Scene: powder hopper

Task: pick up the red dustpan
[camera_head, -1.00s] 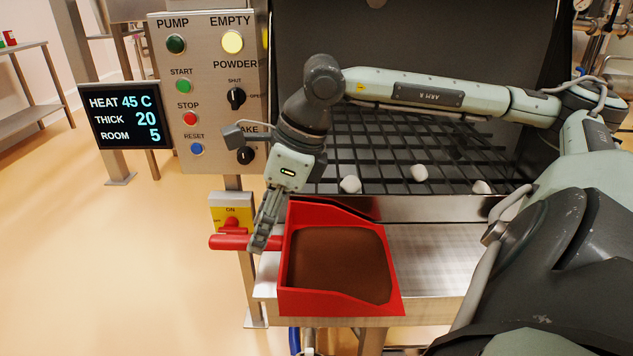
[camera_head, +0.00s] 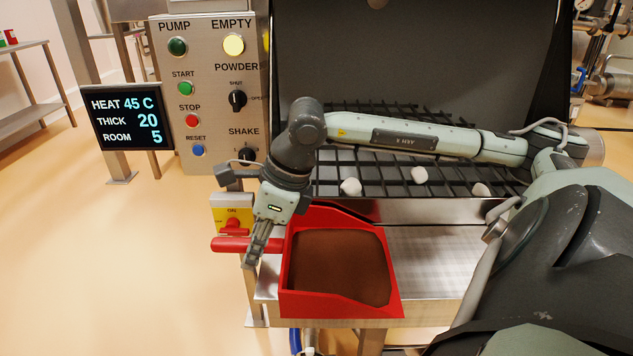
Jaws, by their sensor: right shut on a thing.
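The red dustpan (camera_head: 299,300) is at the front of the hopper, over the left end of the steel ledge, its handle pointing left. Brown powder (camera_head: 340,266) fills most of its pan. My right gripper (camera_head: 252,256) reaches down from above and is shut on the dustpan's red handle (camera_head: 228,245), close to the pan. The fingers hide part of the handle. I cannot tell whether the pan touches the ledge. My left gripper is not in view.
The steel ledge (camera_head: 436,260) is bare right of the pan. Behind it, a dark grate (camera_head: 392,181) holds several white lumps. A control panel (camera_head: 210,95) and a yellow switch box with a red knob (camera_head: 233,215) stand close left of my wrist.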

